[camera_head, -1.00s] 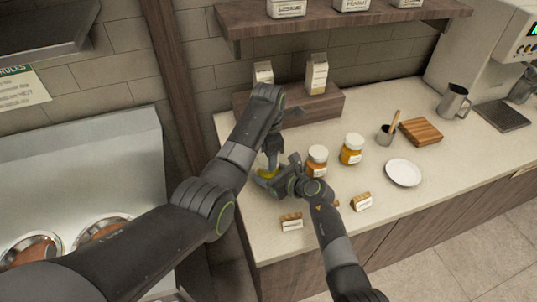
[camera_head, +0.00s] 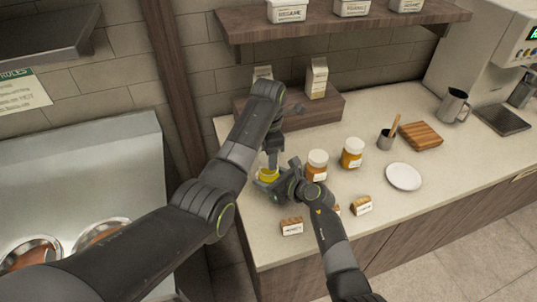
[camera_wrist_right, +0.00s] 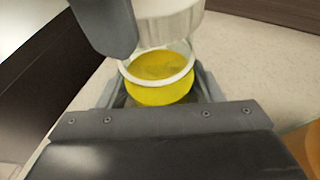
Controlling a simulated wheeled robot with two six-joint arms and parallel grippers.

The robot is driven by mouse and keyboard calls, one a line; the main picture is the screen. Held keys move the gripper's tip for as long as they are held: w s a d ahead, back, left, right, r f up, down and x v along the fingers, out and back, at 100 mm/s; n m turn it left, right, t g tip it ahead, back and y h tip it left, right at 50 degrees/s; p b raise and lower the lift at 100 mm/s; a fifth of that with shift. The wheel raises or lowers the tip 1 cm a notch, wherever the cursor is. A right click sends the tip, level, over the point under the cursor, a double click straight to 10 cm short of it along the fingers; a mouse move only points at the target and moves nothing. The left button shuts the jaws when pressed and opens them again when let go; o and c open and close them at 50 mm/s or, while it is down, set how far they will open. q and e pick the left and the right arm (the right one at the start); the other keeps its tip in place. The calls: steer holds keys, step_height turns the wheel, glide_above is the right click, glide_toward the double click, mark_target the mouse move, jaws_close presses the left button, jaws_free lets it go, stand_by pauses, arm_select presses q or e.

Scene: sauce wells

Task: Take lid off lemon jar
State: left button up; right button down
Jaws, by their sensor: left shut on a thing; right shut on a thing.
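The lemon jar (camera_head: 268,175), with bright yellow contents, stands near the left end of the counter. It also shows in the right wrist view (camera_wrist_right: 160,92), with its pale rim and yellow inside uncovered. My right gripper (camera_head: 275,184) is shut around the jar's body from the right. A white lid (camera_wrist_right: 172,22) is above the jar and apart from its rim. My left gripper (camera_head: 271,155) reaches down from above and is shut on the lid; one dark finger shows beside it in the wrist view. In the head view the lid is mostly hidden.
Two more white-lidded jars, an orange one (camera_head: 317,165) and an amber one (camera_head: 352,153), stand close to the right. Small label blocks (camera_head: 292,226) (camera_head: 361,206) sit in front. A wooden riser (camera_head: 318,109) is behind; a white plate (camera_head: 404,176) lies farther right.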

arm_select(q)
steer(key=shift+r, duration=2)
arm_select(e)
steer(key=shift+c, duration=1.6)
jaws_free()
